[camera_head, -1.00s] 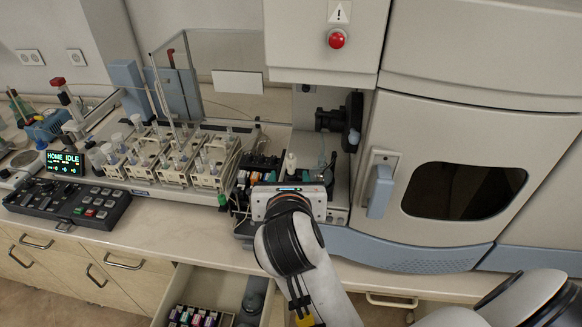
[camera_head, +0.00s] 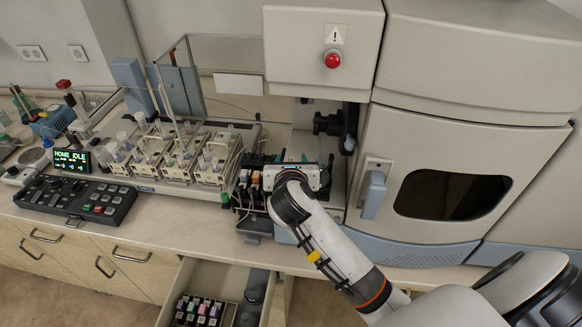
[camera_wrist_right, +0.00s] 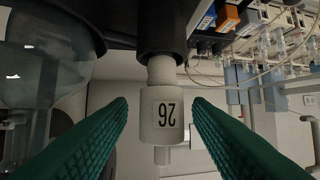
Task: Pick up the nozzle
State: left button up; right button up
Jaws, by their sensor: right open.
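The nozzle (camera_wrist_right: 161,135) looks to be the white cylindrical piece with a number label, which appears upside down in the right wrist view. It has a narrow stub at one end, and its other end meets a black holder (camera_wrist_right: 161,30). My right gripper (camera_wrist_right: 160,101) is open, with one green ridged finger on each side of the nozzle and a visible gap at both sides. In the head view, the gripper's pale body (camera_head: 293,177) is in front of the spectrometer's bay and hides the nozzle and fingertips. My left gripper is not in view.
A clear rounded glass part (camera_wrist_right: 45,75) is close by in the right wrist view. The spectrometer door (camera_head: 455,175) is right of my gripper. A pump unit with several white blocks (camera_head: 170,160) stands left. An open drawer (camera_head: 195,275) juts out below the counter.

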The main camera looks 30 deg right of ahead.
jog(key=shift+a, duration=0.15)
jog(key=shift+c, duration=0.5)
jog(key=c, duration=0.3)
grip_shut()
notch_tip(320, 180, up, 9)
jog(key=shift+r+b, duration=0.15)
jog(key=shift+b, duration=1.1)
jog(key=shift+r, duration=0.4)
